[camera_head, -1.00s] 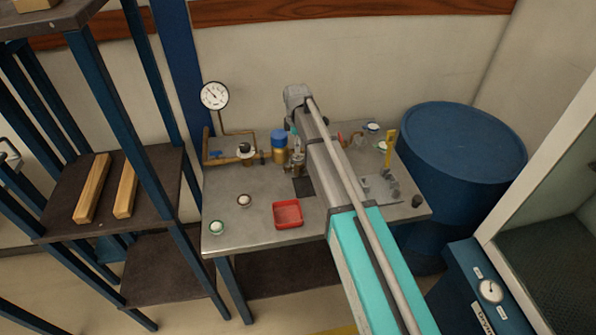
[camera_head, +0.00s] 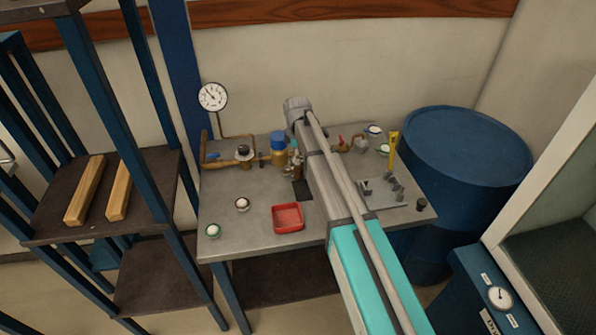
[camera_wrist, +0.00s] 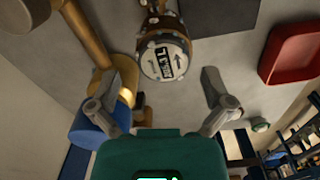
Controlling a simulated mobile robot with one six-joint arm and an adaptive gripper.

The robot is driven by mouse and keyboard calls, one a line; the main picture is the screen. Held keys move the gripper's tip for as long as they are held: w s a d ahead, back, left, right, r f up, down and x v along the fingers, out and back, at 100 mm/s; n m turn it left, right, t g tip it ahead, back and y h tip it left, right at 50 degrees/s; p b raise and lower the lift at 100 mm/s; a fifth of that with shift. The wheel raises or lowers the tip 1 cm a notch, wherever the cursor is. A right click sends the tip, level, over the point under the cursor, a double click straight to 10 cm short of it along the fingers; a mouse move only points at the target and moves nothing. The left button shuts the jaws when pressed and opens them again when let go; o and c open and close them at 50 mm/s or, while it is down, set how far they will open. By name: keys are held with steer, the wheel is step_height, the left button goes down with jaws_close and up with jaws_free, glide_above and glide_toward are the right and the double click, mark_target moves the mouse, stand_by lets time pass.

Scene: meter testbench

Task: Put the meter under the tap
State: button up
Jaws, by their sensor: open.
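In the wrist view, my gripper (camera_wrist: 167,76) is open, with one finger on each side of a brass meter with a round, printed white face (camera_wrist: 165,62). I see no clear contact; the meter's far part is cut off by the top edge. In the head view, my arm hides most of the gripper, which is near the bench middle beside a blue-capped brass vessel (camera_head: 279,150). A brass fitting with a red handle (camera_head: 342,142) stands behind the arm on the right; I cannot tell whether it is the tap.
A red tray (camera_head: 288,218) lies at the bench front, left of my arm. Brass piping with a pressure gauge (camera_head: 212,96) stands at the left back. Small round pieces (camera_head: 242,204) lie front left. A blue drum (camera_head: 467,150) is right of the bench, a shelf rack (camera_head: 100,205) left.

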mark_target(297, 167)
steer(key=shift+s+f+b, duration=0.2)
steer(key=shift+f+b, duration=2.4)
steer(key=shift+b, duration=0.05)
steer(key=c, duration=1.2)
steer(key=shift+r, duration=0.2)
